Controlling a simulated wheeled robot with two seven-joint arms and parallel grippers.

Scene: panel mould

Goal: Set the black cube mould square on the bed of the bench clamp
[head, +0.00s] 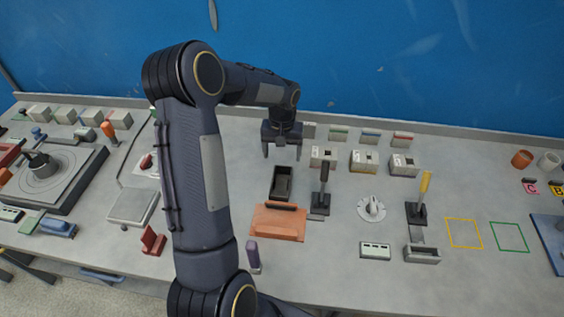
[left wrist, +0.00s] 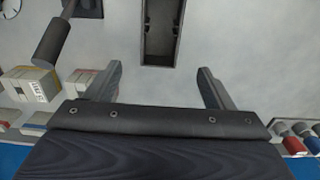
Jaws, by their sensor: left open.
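A dark oblong open-topped box (head: 281,193), which looks like the black mould, lies on the bench in the middle of the head view. It also shows at the top of the left wrist view (left wrist: 160,52). My left gripper (head: 281,154) is open and empty above the bench, just behind the box. Its two fingers stand apart in the left wrist view (left wrist: 159,72), with the box beyond their tips. A lever device with a black handle (head: 323,172) stands right of the box, and one with a yellow handle (head: 424,188) farther right. I cannot tell which is the bench clamp.
An orange-brown tray-like piece (head: 278,228) lies in front of the box. Grey blocks (head: 364,161) stand in a row behind, to the right. A white dial (head: 371,208) and a grey open holder (head: 422,254) lie at right. Yellow (head: 464,219) and green outlines mark clear bench.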

